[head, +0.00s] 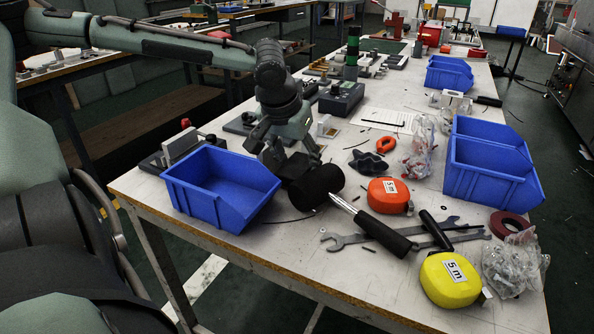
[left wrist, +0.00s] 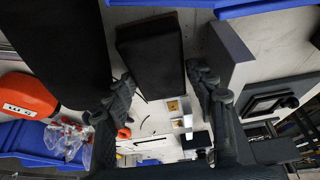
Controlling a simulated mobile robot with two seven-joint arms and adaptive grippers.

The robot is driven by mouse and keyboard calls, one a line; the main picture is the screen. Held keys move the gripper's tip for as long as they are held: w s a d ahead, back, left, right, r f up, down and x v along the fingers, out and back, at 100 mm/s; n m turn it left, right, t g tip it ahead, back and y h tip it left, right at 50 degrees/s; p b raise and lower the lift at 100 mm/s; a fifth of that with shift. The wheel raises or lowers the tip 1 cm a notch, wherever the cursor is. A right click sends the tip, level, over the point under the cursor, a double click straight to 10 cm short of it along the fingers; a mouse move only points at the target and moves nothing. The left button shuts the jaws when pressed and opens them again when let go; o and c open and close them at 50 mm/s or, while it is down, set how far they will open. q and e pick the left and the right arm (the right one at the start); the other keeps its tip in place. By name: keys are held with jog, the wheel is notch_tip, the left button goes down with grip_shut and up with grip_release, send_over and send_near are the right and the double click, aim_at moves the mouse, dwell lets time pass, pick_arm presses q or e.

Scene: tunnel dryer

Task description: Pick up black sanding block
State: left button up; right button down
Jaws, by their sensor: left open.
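The black sanding block (left wrist: 150,58) shows in the left wrist view as a dark oblong block between the two fingers of my left gripper (left wrist: 163,80). The fingers are open, one on either side of its lower end, and I cannot tell whether either touches it. In the head view my left gripper (head: 290,160) points down at the table, just right of the near blue bin. There the block is mostly hidden behind the gripper and a black cylinder. My right gripper is not in view.
The black cylinder (head: 317,187) lies close right of the gripper. A blue bin (head: 222,190) stands close left, with a grey plate (left wrist: 230,52) beside the block. An orange tape measure (head: 390,196), a black-handled tool (head: 383,231) and wrenches (head: 345,240) lie to the right.

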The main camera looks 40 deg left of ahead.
pick_arm(q)
jog(key=shift+f, duration=0.25)
dwell(0.3)
jog(key=shift+c, duration=0.5)
jog(key=c, duration=0.7)
